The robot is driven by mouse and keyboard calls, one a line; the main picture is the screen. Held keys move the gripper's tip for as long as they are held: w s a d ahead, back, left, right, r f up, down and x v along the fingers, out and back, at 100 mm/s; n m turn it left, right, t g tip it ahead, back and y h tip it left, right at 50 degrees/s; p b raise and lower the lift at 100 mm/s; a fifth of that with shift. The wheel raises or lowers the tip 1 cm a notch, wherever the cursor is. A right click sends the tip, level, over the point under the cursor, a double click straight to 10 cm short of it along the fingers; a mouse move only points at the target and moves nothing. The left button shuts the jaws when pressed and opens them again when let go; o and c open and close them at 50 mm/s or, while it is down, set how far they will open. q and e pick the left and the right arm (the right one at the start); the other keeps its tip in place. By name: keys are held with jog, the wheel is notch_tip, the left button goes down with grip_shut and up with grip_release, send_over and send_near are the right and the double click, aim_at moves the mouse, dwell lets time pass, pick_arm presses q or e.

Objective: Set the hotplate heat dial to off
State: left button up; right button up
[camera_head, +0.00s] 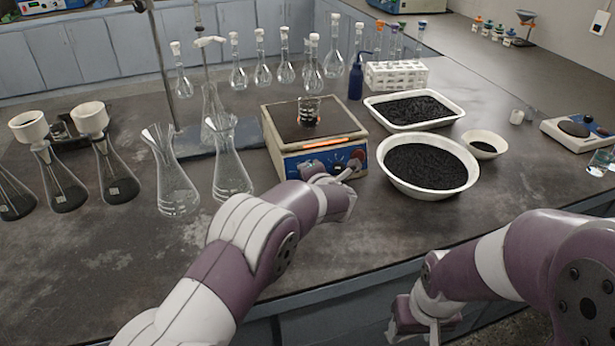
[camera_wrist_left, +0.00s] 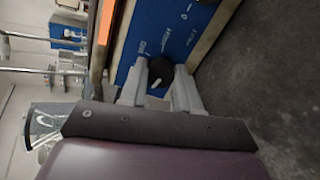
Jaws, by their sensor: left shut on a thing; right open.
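The hotplate (camera_head: 283,142) stands on the bench in the middle of the head view. Its dark top carries a small glass vessel (camera_head: 308,112), and an orange strip glows above the blue front panel. In the left wrist view the blue panel (camera_wrist_left: 178,28) has white markings and a round black dial (camera_wrist_left: 161,70) with a white pointer mark. My left gripper (camera_head: 343,178) is at the panel's front, its two fingers (camera_wrist_left: 160,84) on either side of the dial and shut on it. The dial's setting cannot be read. My right gripper (camera_head: 425,322) is open and empty near the bench's front edge.
A white basin (camera_head: 391,182) and a white tray (camera_head: 377,99) of black grains sit right of the hotplate. Empty conical flasks (camera_head: 232,178) stand to its left, with funnel-topped flasks (camera_head: 114,180) further left. A tube rack (camera_head: 397,75) stands behind.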

pick_arm(q)
jog(key=shift+f, duration=0.1)
jog(key=o, duration=1.1)
jog(key=shift+c, duration=0.2)
jog(key=v, duration=1.3)
jog(key=shift+f, duration=0.1)
